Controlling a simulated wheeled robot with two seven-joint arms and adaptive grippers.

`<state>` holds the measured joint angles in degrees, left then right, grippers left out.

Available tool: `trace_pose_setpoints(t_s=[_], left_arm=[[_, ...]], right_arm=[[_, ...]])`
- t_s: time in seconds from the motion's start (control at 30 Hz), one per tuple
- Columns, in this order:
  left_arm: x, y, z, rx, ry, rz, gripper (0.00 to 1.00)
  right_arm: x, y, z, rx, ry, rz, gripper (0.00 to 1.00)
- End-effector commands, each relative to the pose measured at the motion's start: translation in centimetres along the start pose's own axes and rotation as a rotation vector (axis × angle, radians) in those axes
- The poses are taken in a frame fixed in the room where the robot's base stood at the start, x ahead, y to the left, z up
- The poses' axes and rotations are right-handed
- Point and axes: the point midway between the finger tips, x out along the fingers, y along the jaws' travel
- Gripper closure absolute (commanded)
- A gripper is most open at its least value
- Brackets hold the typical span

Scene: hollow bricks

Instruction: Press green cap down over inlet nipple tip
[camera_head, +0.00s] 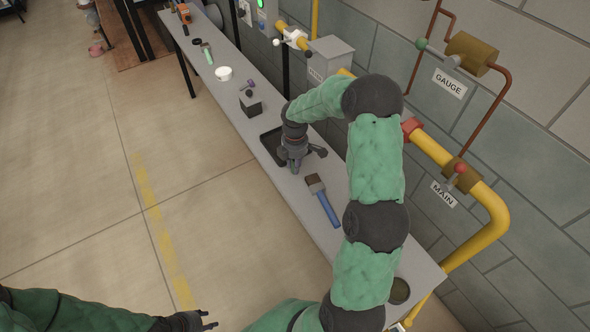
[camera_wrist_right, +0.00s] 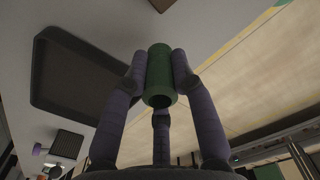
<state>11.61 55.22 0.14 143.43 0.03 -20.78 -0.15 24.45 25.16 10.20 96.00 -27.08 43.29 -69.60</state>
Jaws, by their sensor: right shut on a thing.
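The green cap (camera_wrist_right: 160,75) is a hollow green cylinder with a dark opening facing the camera in the right wrist view. The purple-grey fingers of my right gripper (camera_wrist_right: 160,80) are shut around it. In the head view my right gripper (camera_head: 295,163) is low over the bench, beside the black tray, and hides the cap. I cannot pick out the inlet nipple or its tip in either view. My left gripper (camera_head: 206,320) is at the bottom edge of the head view, away from the bench, with its fingers apart and empty.
The grey bench (camera_head: 350,262) runs along the wall. A black tray (camera_wrist_right: 48,75) lies by my right gripper. Yellow pipe (camera_head: 490,207) runs along the wall.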

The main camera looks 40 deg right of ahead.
Motion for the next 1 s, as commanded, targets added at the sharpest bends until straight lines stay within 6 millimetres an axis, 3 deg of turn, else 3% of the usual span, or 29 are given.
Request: trace_pose_setpoints(t_s=[0.2,0.63,0.67,0.73,1.0], left_arm=[[0.9,-0.3,0.0,0.000,0.000,0.000,0.60],[1.0,-0.3,0.0,0.000,0.000,0.000,0.60],[1.0,-0.3,0.0,0.000,0.000,0.000,0.60],[0.9,-0.3,0.0,0.000,0.000,0.000,0.60],[0.9,-0.3,0.0,0.000,0.000,0.000,0.60]], right_arm=[[3.0,0.2,0.1,0.001,0.000,-0.002,1.00],[3.4,0.2,0.1,0.000,0.000,-0.001,1.00],[3.4,0.2,0.1,0.000,0.000,-0.001,0.69],[3.3,0.2,0.1,0.000,0.000,-0.001,0.51],[3.3,0.1,0.1,0.000,0.000,-0.001,0.51]])
